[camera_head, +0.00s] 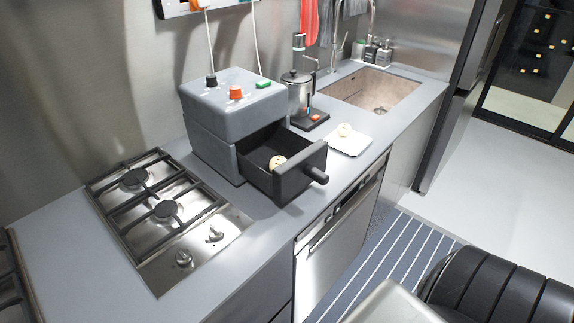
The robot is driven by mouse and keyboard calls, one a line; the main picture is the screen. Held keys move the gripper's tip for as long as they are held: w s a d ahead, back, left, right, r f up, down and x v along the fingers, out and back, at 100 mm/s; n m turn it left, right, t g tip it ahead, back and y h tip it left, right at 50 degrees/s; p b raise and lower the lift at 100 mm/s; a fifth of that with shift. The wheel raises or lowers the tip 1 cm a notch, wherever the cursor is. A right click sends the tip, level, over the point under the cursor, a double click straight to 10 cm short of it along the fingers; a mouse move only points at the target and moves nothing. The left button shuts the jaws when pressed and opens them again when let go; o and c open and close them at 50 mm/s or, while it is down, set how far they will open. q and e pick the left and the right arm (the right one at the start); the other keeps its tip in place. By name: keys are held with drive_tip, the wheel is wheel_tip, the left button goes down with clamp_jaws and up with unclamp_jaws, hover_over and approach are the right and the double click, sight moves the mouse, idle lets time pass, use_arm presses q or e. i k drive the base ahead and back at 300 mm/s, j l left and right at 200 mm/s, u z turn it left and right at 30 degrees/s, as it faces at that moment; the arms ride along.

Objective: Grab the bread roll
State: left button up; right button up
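A small round tan bread roll (277,162) lies inside the pulled-out black drawer (284,186) of a grey countertop appliance (232,105). The drawer's front wall and handle face the lower right, and its top is open. A second small pale roll-like piece (344,130) lies on a white plate (350,143) to the right of the appliance. Neither of my grippers shows in the head view.
A gas hob (165,210) is left of the appliance. A kettle (298,92) on a dark base stands behind the plate, and a sink (370,90) is farther back. A striped runner (375,264) lies on the floor before the counter. Bare counter (75,255) shows at lower left.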

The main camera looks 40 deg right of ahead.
sight(343, 129)
drive_tip(key=z, duration=1.65)
drive_tip(key=u, duration=0.65)
drive_tip(key=i+l+u, duration=0.2)
drive_tip(key=l+u, duration=0.25)
drive_tip(key=i+l+u, duration=0.1)
drive_tip(key=l+u, duration=0.3)
drive_tip(key=l, duration=0.25)
drive_tip(key=l+u, duration=0.45)
drive_tip(key=l, duration=0.15)
